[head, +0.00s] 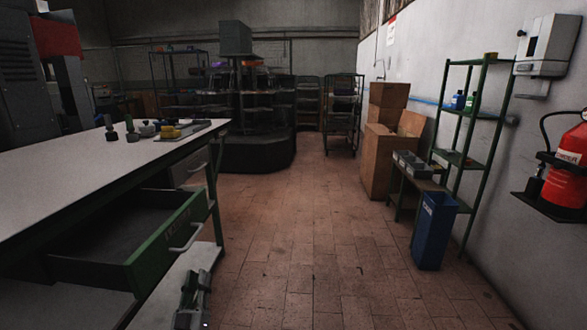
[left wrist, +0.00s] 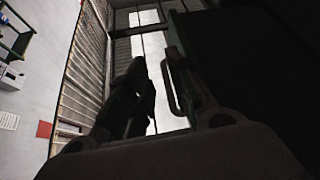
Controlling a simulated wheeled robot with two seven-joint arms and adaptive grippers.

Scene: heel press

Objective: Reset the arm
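My left gripper (head: 192,292) is low in the head view, dark, with its fingers pointing up. It stands in front of the workbench, below and right of the open green drawer (head: 165,240). In the left wrist view its two dark fingers (left wrist: 155,75) point up towards a bright skylight. A narrow lit gap shows between them, with nothing held there. The finger pads are in deep shadow. My right gripper is in neither view.
The workbench (head: 60,175) fills the left, with several small tools at its far end. The drawer juts out, its handle facing the aisle. A blue bin (head: 433,232), a green shelf (head: 478,115) and a red extinguisher (head: 568,170) stand right. The brick floor (head: 310,240) between is clear.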

